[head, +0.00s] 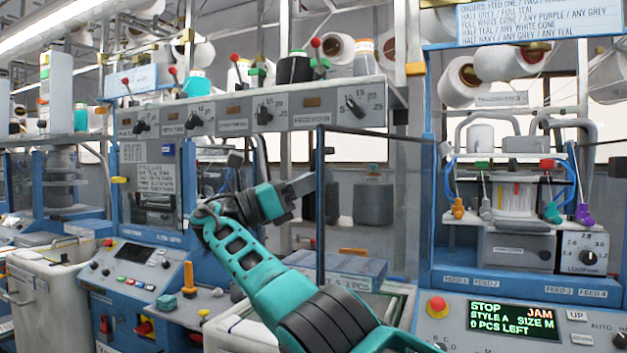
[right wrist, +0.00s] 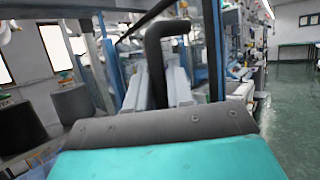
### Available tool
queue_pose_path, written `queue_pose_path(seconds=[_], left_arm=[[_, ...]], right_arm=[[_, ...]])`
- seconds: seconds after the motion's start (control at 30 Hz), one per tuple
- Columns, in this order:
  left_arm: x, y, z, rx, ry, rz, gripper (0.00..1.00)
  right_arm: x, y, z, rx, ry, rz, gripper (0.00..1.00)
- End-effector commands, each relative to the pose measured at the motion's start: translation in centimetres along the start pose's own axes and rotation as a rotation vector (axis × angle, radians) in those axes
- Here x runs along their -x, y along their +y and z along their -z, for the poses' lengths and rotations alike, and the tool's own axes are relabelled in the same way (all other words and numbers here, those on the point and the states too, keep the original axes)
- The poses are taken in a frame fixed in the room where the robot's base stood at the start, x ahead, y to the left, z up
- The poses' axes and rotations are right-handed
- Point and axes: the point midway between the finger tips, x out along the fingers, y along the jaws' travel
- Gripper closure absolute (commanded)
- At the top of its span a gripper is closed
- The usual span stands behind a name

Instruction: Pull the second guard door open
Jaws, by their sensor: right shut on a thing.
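A guard door (head: 320,240) with a thin dark frame and a see-through panel stands left of the right-hand machine. Its top rail runs towards that machine's blue post, and it stands out at an angle, apart from the machine's front. My right gripper (head: 303,187) reaches the door's upright left edge from the left. In the right wrist view, a black bent handle bar (right wrist: 155,65) lies between the two grey fingers (right wrist: 163,88), which are shut on it. The exact grip in the head view is small and partly hidden by the wrist. My left gripper is not in view.
The right machine's control panel (head: 510,322) shows STOP and JAM, with a red button (head: 437,306) beside it. A left machine's console (head: 135,265) and a white bin (head: 45,290) stand at left. Grey cylindrical containers (head: 373,203) stand behind the door. An open green floor (right wrist: 290,110) lies at right in the wrist view.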

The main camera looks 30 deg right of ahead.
Motion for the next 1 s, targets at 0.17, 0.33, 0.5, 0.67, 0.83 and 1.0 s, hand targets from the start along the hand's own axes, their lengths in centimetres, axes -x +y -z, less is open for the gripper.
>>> queue_pose_path(seconds=[0.17,0.33,0.5,0.67,0.83,1.0], left_arm=[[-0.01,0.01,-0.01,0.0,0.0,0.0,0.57],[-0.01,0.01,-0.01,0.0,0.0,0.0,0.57],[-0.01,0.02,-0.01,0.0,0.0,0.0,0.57],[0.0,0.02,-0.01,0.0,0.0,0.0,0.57],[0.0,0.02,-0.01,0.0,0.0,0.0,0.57],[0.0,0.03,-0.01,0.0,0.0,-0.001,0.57]], right_arm=[[0.03,0.02,0.13,0.002,0.003,0.0,1.0],[0.02,0.02,0.13,0.002,0.003,0.0,0.69],[0.01,0.01,0.08,0.002,0.002,0.0,0.58],[-0.01,0.0,0.05,0.001,0.002,0.0,0.58],[-0.12,0.06,0.14,0.001,0.001,0.0,0.58],[-0.47,0.28,0.51,0.001,0.001,0.0,0.58]])
